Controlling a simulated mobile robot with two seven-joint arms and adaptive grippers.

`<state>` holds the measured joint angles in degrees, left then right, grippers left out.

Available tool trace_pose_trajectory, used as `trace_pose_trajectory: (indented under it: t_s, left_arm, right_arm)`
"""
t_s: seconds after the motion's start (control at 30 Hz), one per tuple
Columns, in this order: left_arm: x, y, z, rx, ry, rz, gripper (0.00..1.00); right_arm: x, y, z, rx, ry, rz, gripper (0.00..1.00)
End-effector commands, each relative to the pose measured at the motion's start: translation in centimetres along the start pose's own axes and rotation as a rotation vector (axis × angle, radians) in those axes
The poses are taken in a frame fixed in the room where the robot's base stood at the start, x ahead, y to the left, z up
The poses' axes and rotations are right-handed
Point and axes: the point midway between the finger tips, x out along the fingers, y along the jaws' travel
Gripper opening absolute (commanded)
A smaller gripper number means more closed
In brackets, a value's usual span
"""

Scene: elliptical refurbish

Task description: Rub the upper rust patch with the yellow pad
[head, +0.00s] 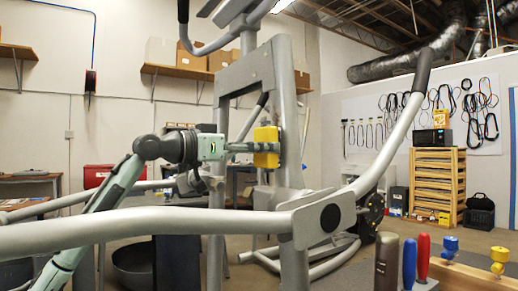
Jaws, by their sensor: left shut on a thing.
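My left gripper (262,147) reaches in from the left and is shut on the yellow pad (266,134). The pad is upright at the grey metal upright (288,110) of the elliptical machine's frame. Whether it touches the metal or is slightly apart I cannot tell. No rust patch can be made out clearly; the pad and gripper cover part of the upright's surface. My right gripper is not in view.
The elliptical's long grey arm (150,226) crosses the foreground below my left arm. Another handle bar (395,140) rises at the right. Tools with a blue handle (409,262) and a red handle (423,256) stand at the lower right. A wooden drawer rack (438,180) is behind.

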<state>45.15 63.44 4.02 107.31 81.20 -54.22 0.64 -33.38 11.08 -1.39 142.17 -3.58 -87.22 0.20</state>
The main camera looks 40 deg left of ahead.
Motion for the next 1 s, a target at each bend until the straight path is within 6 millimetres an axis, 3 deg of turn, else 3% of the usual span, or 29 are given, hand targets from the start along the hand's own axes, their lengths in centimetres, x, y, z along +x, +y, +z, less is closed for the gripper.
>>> trace_pose_trajectory:
  t_s: [1.0]
  left_arm:
    - [1.7, 0.0, -0.1, 0.0, -0.001, 0.0, 0.31]
  right_arm:
    - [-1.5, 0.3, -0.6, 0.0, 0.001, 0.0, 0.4]
